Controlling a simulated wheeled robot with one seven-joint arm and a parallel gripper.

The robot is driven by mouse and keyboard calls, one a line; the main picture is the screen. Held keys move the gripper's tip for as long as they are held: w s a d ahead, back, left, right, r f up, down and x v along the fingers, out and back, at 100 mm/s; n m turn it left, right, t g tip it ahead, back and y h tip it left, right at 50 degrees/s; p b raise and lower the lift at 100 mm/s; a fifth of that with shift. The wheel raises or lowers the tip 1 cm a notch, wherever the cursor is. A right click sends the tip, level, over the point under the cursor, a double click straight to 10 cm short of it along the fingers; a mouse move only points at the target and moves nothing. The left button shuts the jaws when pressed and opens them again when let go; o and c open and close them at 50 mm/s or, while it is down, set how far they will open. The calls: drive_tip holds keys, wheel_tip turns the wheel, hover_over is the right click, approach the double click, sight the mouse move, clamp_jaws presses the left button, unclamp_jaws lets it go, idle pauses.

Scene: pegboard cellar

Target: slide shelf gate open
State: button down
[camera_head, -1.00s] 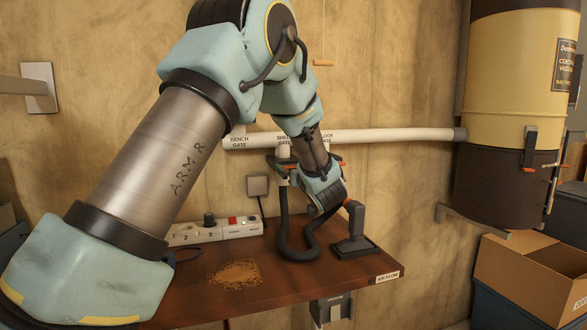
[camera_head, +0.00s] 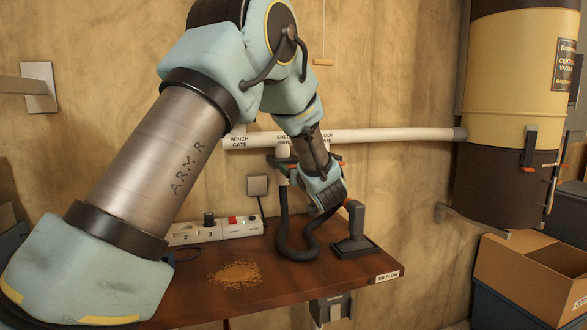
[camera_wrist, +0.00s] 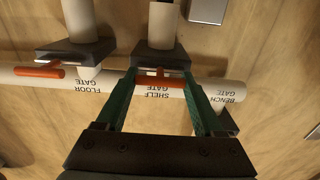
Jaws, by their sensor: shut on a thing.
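The shelf gate (camera_wrist: 160,57) is a dark block on the white pipe, in the middle of the wrist view, where the labels read upside down. Its orange handle (camera_wrist: 158,80) lies between the green fingers of my gripper (camera_wrist: 159,76), which is shut on it. The "SHELF GATE" label is just below the handle in that view. In the head view my arm hides most of the gate and the contact at the handle. How far the gate's slide is out cannot be told.
The floor gate (camera_wrist: 72,50), with its own orange handle (camera_wrist: 40,71), is close on the left in the wrist view. The bench gate label is on the right. Below, a wooden shelf (camera_head: 330,283) holds a power strip (camera_head: 225,230), sawdust (camera_head: 238,271) and a black nozzle (camera_head: 355,238).

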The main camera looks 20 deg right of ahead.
drive_tip(key=shift+s, duration=0.1)
drive_tip(key=s, duration=0.3)
drive_tip(key=s+b, duration=0.1)
drive_tip(key=s, duration=0.1)
drive_tip(key=shift+s+a+f, duration=0.1)
drive_tip(key=shift+s+a, duration=0.2)
unclamp_jaws()
drive_tip(key=s+a+b, duration=0.1)
drive_tip(key=s+b, duration=0.1)
drive_tip(key=s, duration=0.9)
drive_tip(key=shift+a+b, duration=0.15)
drive_tip(key=shift+b, duration=0.15)
